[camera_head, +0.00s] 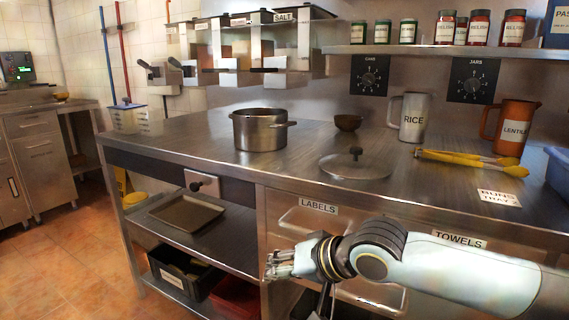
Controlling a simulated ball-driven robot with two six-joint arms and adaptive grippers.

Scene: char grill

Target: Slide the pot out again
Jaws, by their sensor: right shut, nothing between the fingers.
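A steel pot (259,131) with two side handles stands upright and open on the steel counter, left of the middle. Its contents are hidden. A round lid (355,165) with a dark knob lies flat on the counter to the right of the pot. My right gripper (272,266) is in front of the counter, below its top edge, near the drawer marked LABELS. It is shut and empty, well apart from the pot. My left gripper is not in view.
A small dark bowl (348,122) sits behind the lid. A RICE jug (411,118), a LENTIL jug (512,127) and yellow tongs (472,161) are on the right. A lower shelf holds a tray (186,213). The counter left of the pot is clear.

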